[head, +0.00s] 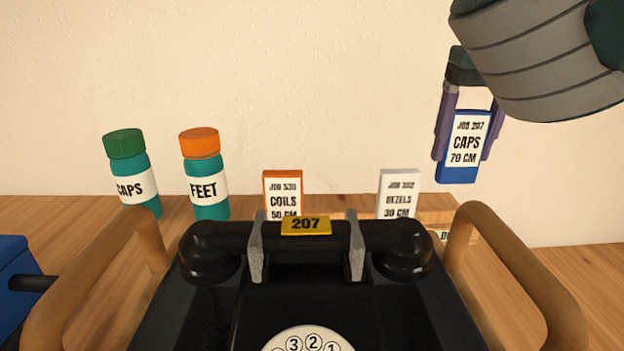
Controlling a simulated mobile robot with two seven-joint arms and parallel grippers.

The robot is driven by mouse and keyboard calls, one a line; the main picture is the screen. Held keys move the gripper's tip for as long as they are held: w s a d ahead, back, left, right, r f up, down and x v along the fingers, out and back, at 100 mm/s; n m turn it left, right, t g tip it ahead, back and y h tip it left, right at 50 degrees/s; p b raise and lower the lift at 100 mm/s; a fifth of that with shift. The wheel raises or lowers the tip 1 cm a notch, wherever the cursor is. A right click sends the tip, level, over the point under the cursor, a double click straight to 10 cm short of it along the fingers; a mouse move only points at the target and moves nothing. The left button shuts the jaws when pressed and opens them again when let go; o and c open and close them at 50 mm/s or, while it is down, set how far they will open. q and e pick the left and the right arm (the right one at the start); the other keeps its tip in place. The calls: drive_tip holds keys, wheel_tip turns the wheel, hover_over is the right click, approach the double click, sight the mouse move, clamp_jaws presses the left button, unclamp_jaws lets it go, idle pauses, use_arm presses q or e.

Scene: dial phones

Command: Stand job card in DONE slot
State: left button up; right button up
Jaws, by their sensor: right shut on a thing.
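My right gripper (465,135) is shut on a blue job card (458,172) with a white label reading JOB 207, CAPS, 70 CM. It holds the card upright, with a slight tilt, in the air above the right end of a wooden card rack (436,214). A label starting with D (444,236) shows on the rack's front at the right; the rest of it is hidden. The slot itself is hidden from this view. My left gripper is not in view.
An orange COILS card (283,176) and a white BEZELS card (399,181) stand behind a black dial phone (200,300) tagged 207 (306,225). A green-capped CAPS bottle (131,165) and an orange-capped FEET bottle (204,170) stand left. Tan curved bars (530,290) flank the phone.

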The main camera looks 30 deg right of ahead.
sight(455, 183)
wheel_tip(455, 183, down, 8)
drive_tip(key=shift+f+b, duration=0.25)
drive_tip(key=shift+b, duration=0.55)
drive_tip(key=o, duration=1.1)
drive_tip(key=shift+f, duration=0.1)
drive_tip(key=shift+r, duration=0.25)
drive_tip(key=r+p, duration=0.1)
drive_tip(key=r, duration=0.2)
drive_tip(key=r+p, duration=0.1)
drive_tip(key=r, duration=0.3)
drive_tip(key=s+r+p, duration=0.1)
drive_tip(key=r, duration=0.3)
drive_tip(key=shift+a, duration=0.3)
drive_tip(key=shift+s+r, duration=0.1)
drive_tip(key=shift+r, duration=0.3)
